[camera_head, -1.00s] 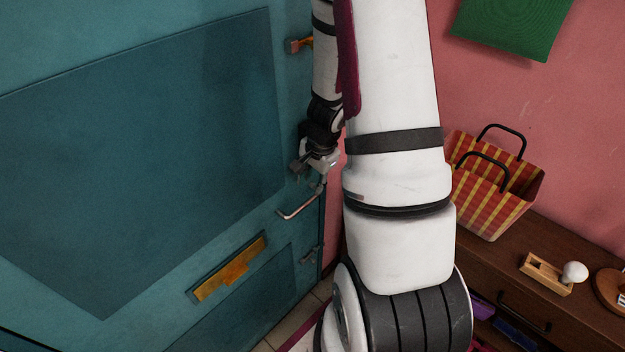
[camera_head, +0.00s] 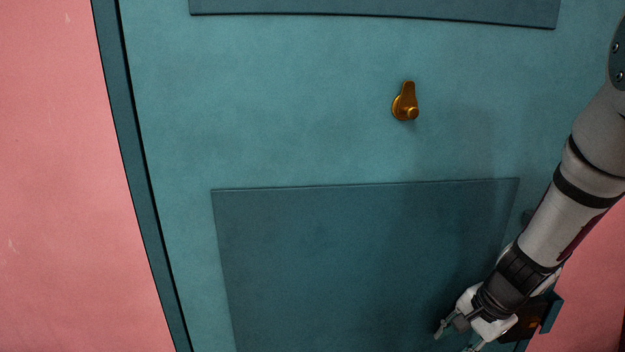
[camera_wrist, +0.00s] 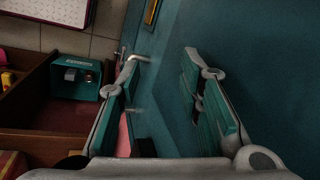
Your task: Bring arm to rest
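My gripper (camera_head: 457,340) is at the lower right of the head view, in front of the teal door (camera_head: 290,100), at the end of my lowered arm. The wrist view shows my gripper (camera_wrist: 168,72) with its two teal-padded fingers spread apart and nothing held between them. The door surface (camera_wrist: 270,60) fills the right of the wrist view. A metal door handle (camera_wrist: 140,58) shows beyond the fingertips; I cannot tell the exact gap. The lower part of the gripper is cut off in the head view.
A brass knocker (camera_head: 405,104) is on the door. A pink wall (camera_head: 50,180) lies left of it. In the wrist view, a brown wooden cabinet (camera_wrist: 25,145) with a teal box (camera_wrist: 76,76) stands at the left, beside a tiled floor (camera_wrist: 100,47).

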